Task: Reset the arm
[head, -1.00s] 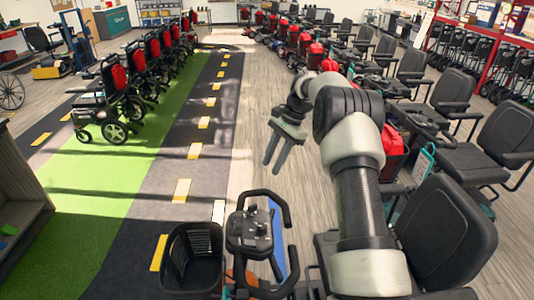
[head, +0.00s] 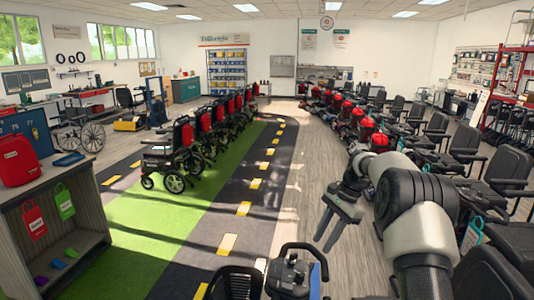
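My gripper (head: 338,226) shows in the head view right of the centre, at the end of my white and dark grey arm. Its two grey fingers point down and are apart, with nothing between them. It hangs over the wood-look floor, behind and right of the nearest scooter's handlebar (head: 296,272). My arm is bent at the elbow and comes up from the lower right. It hides part of the scooters behind it.
Scooters with black seats (head: 508,170) line the right side. Wheelchairs with red backs (head: 183,140) stand left of the marked lane (head: 228,243). A shelf unit (head: 80,237) with a red bag (head: 17,161) stands at left.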

